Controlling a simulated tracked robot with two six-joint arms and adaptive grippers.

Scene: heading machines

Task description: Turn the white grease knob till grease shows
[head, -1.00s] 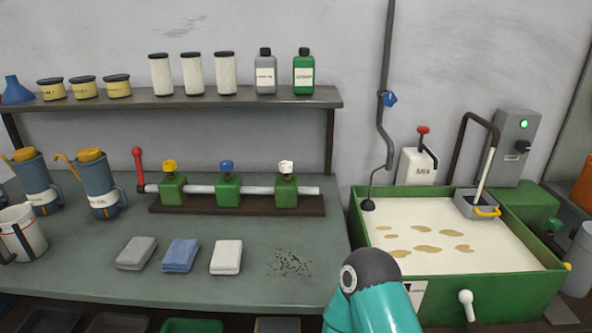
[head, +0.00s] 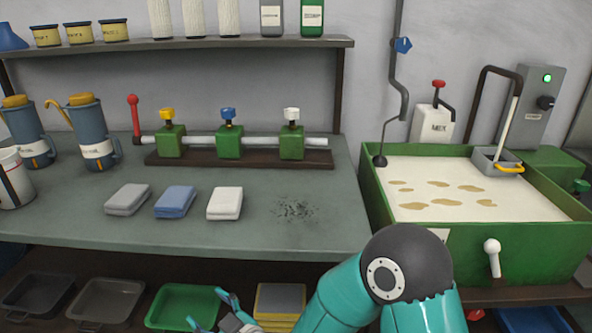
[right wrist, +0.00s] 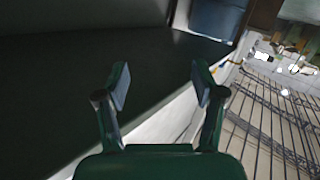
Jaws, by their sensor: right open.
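The white grease knob (head: 291,114) sits on top of the rightmost green block (head: 291,143) on the pipe manifold at the back of the bench. No grease can be made out at that block. A yellow knob (head: 167,114) and a blue knob (head: 228,114) top the other two blocks. My right gripper (head: 207,309) is low at the front edge of the bench, over the lower bins, well below and left of the white knob. In the right wrist view its two fingers (right wrist: 160,83) are spread with nothing between them. My left gripper is not in view.
A red lever (head: 134,115) stands at the pipe's left end. Folded grey, blue and white cloths (head: 225,203) and dark specks (head: 295,210) lie on the bench (head: 265,237). A green tank (head: 545,245) stands right. The shelf (head: 200,45) overhangs behind the manifold.

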